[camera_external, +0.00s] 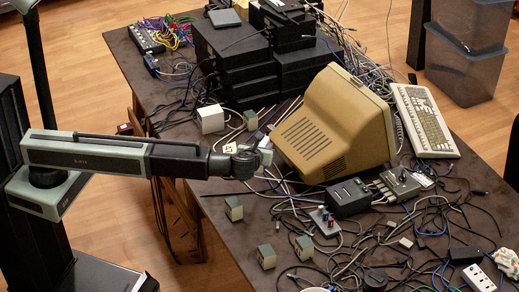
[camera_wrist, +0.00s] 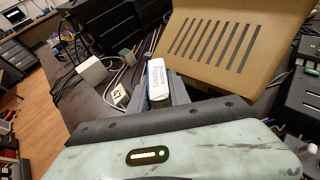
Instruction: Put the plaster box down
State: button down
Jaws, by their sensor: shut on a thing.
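The plaster box is a small white box (camera_wrist: 158,79) with blue lettering, upright between my fingers in the wrist view. My gripper (camera_external: 258,152) is shut on it, above the dark table (camera_external: 222,196) and just left of the beige monitor (camera_external: 331,124). In the external view the box is small and mostly hidden by the gripper, so its exact height above the table is hard to tell.
A white cube (camera_external: 210,119) stands behind my gripper. Several small green-and-cream blocks, one at the front left (camera_external: 233,208), stand on the table. Loose cables cover the right front, around a black switch box (camera_external: 348,198). The left front edge is fairly clear.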

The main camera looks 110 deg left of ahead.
jog(key=w+d+m+t, duration=0.55)
jog(key=w+d, duration=0.55)
jog(key=d, duration=0.3)
jog(key=shift+n+t+h, duration=0.25)
jog(key=shift+t+h, duration=0.1)
jog(key=shift+h, duration=0.05)
notch_tip(320, 180, down, 10)
jog(key=b, duration=1)
jog(key=shift+d+f, duration=0.1)
jog(key=shift+s+r, duration=0.1)
jog(key=shift+r, duration=0.2)
jog(key=shift+f, duration=0.25)
jog(key=c, duration=1.2)
grip_release()
jog(key=shift+r, duration=0.15)
